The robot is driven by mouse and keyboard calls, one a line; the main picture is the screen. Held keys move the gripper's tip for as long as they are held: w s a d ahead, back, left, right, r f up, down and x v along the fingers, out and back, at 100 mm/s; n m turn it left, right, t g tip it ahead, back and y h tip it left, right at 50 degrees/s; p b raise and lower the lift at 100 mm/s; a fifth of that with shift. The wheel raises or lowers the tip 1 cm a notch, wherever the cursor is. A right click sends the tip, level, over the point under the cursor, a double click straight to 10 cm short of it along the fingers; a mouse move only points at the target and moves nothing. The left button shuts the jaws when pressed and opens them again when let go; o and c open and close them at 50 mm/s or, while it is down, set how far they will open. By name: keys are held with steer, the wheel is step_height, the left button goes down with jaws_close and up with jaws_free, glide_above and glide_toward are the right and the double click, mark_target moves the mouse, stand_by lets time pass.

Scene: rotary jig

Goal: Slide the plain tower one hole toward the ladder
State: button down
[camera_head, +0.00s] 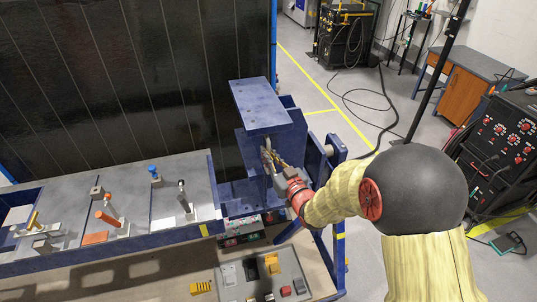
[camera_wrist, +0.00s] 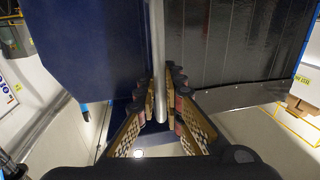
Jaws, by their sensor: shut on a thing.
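A dark blue tower (camera_head: 251,150) with a flat top plate (camera_head: 260,104) stands at the right end of the bench; I take it as the plain tower. Its blue panel shows in the wrist view (camera_wrist: 95,45). My gripper (camera_head: 272,165) is at its front right side. In the wrist view my gripper (camera_wrist: 157,98) is shut on an upright silver bar (camera_wrist: 157,45), with a finger on each side. A blue frame (camera_head: 325,160) with a pale roller stands just right of the tower. I cannot tell which part is the ladder. The holes are hidden.
A grey worktop (camera_head: 80,210) with orange, blue and black-topped clamps runs to the left. A panel of switches (camera_head: 262,282) lies below the tower. A large black slatted panel (camera_head: 110,80) rises behind. Floor (camera_head: 330,80) to the right is mostly clear, with cables.

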stand_by(0.3)
steer(key=a+b, duration=0.2)
steer(key=s+a+b, duration=0.1)
steer(key=a+b, duration=0.1)
steer(key=shift+s+a, duration=0.15)
steer(key=shift+a, duration=0.25)
steer(key=c, duration=2)
jaws_free()
steer(key=shift+c, duration=0.2)
steer(key=shift+o, duration=0.4)
steer(key=v, duration=1.2)
